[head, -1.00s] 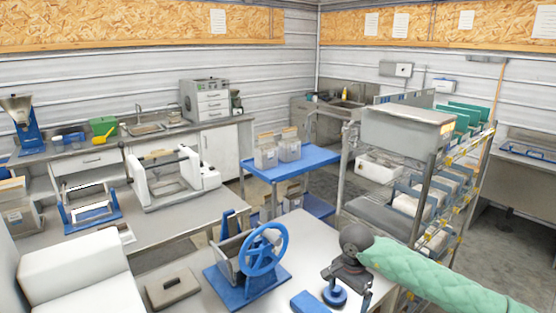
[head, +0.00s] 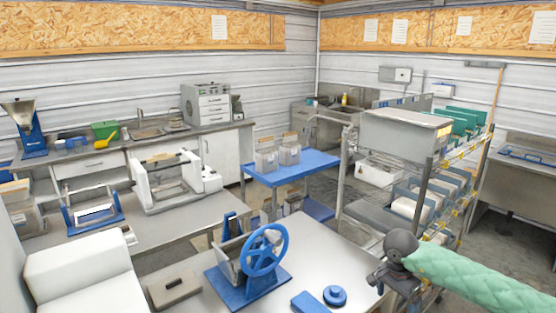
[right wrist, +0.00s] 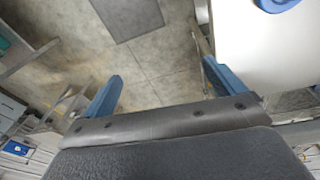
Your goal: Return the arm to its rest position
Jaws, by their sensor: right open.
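My right arm (head: 480,275), in a green quilted sleeve, comes in from the lower right of the head view. Its right gripper (head: 383,285) is just off the right edge of the grey table (head: 330,255), pointing down. In the right wrist view the right gripper (right wrist: 160,85) is open, with two blue fingers wide apart and nothing but floor between them. My left gripper is not in view.
A wire rack (head: 425,185) with a metal bin stands close behind my right arm. Open floor shows below the gripper.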

